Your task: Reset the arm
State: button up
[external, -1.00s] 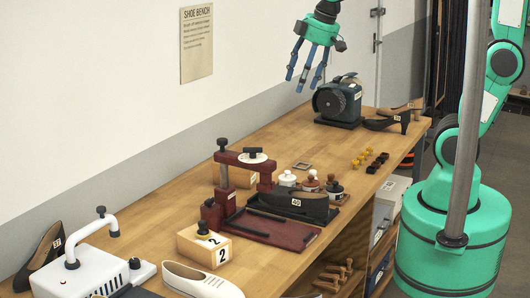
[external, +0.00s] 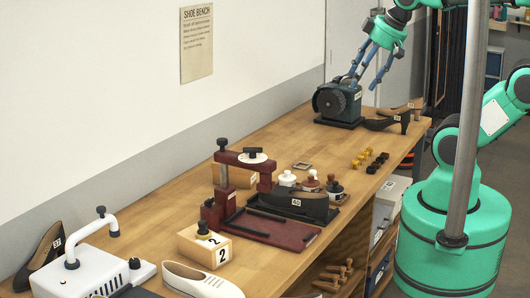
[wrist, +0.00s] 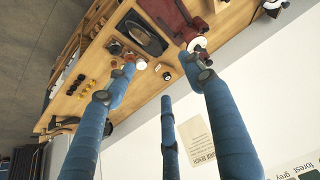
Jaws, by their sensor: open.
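My gripper (external: 368,68) hangs above the far end of the bench, near the grey-green motor machine in the external view. Its blue fingers are spread and hold nothing. In the wrist view the fingers of my gripper (wrist: 165,85) reach up the picture, apart, with the bench beyond them. Whether a fingertip touches the machine cannot be told from the external view.
The wooden bench (external: 275,160) carries the motor machine (external: 338,103), dark heeled shoes (external: 388,122), a dark red press (external: 243,160), a black shoe (external: 295,204), a white shoe (external: 202,281) and a white machine (external: 80,270). A white wall with a sign (external: 196,44) stands behind.

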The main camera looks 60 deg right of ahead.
notch_tip(320, 180, down, 8)
jog(key=b, duration=0.7)
jog(key=shift+r+b, duration=0.15)
jog(key=shift+b, duration=0.2)
dwell(0.9)
